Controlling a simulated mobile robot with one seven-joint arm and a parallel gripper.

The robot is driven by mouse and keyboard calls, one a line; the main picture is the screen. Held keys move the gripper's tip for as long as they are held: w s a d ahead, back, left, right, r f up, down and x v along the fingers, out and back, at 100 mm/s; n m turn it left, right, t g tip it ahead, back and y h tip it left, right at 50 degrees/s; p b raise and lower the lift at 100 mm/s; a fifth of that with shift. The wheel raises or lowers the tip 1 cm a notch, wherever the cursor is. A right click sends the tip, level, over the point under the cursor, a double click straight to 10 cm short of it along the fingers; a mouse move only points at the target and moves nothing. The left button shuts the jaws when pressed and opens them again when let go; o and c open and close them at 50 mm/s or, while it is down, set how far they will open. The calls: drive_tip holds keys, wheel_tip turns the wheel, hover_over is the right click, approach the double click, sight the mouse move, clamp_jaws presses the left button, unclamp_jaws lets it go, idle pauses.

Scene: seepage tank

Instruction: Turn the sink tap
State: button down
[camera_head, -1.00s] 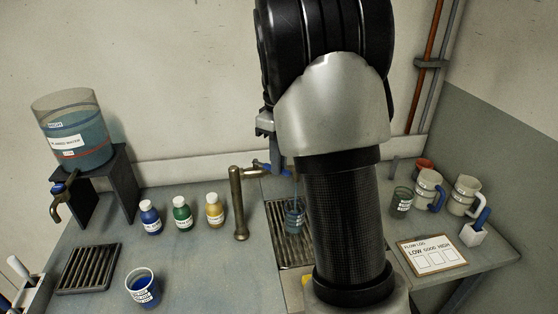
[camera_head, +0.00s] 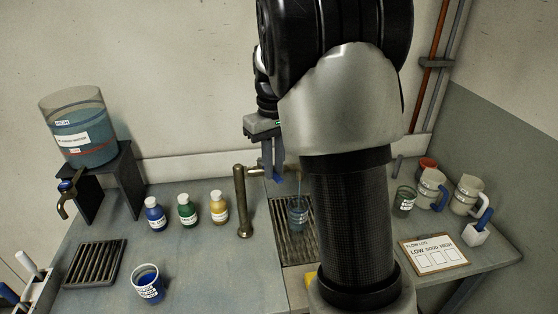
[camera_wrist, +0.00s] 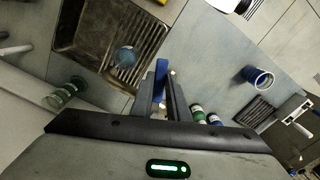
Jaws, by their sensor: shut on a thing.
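The brass sink tap (camera_head: 241,205) stands upright at the left edge of the sink, with its spout reaching right behind my arm. My gripper (camera_head: 275,165) points down at the spout, shut on the tap's blue lever (camera_head: 278,179). In the wrist view the blue lever (camera_wrist: 160,82) shows between the fingers of my gripper (camera_wrist: 163,88). A thin stream appears to fall into a beaker (camera_head: 298,213) standing in the sink (camera_head: 285,247). My arm hides the right part of the sink and the spout's end.
Three small bottles (camera_head: 187,211) stand left of the tap. A blue-filled cup (camera_head: 147,284), a drain grate (camera_head: 96,263) and a water tank (camera_head: 78,130) are farther left. Mugs (camera_head: 432,189) and a flow log board (camera_head: 434,255) are at the right.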

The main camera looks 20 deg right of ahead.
drive_tip(key=shift+a+m+p, duration=0.3)
drive_tip(key=shift+a+m, duration=0.45)
drive_tip(key=shift+m, duration=0.45)
drive_tip(key=shift+a+m+p, duration=0.3)
drive_tip(key=shift+a+m, duration=0.45)
drive_tip(key=shift+m, duration=0.45)
drive_tip(key=c, duration=1.7)
unclamp_jaws()
drive_tip(key=shift+r, duration=0.1)
wheel_tip(320, 180, up, 17)
drive_tip(key=shift+r+p, duration=0.15)
drive_tip(key=shift+p, duration=0.2)
